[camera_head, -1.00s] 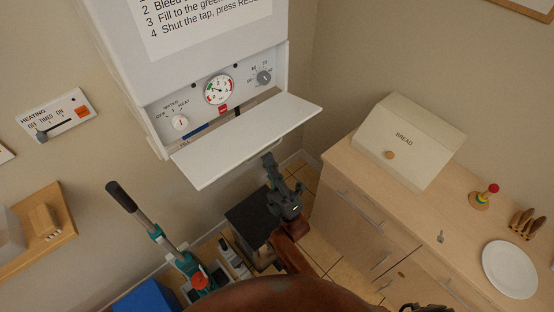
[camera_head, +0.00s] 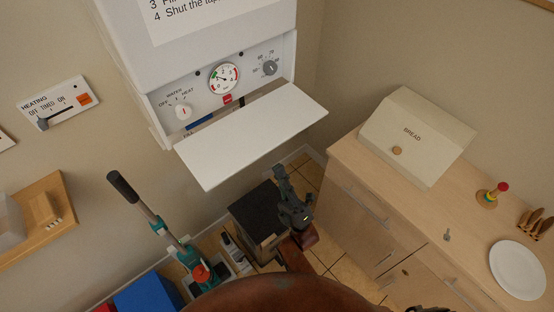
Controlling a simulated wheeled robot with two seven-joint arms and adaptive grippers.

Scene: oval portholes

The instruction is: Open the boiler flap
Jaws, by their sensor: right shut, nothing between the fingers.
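The boiler (camera_head: 215,38) is a white box on the wall at the top. Its white flap (camera_head: 252,136) is hinged down and stands out from the boiler's lower front. The control panel above it shows a dial gauge (camera_head: 223,78), a white knob (camera_head: 183,112), a grey knob (camera_head: 269,68) and a red button (camera_head: 227,99). My right gripper (camera_head: 280,172) is shut and empty, below the flap's front edge and apart from it in the picture. My left gripper is not in view.
A wooden cabinet at right bears a bread box (camera_head: 415,137), a ring toy (camera_head: 492,195) and a plate (camera_head: 518,270). A teal tool with a black handle (camera_head: 122,186) stands at lower left. A dark box (camera_head: 262,212) is on the floor below the flap.

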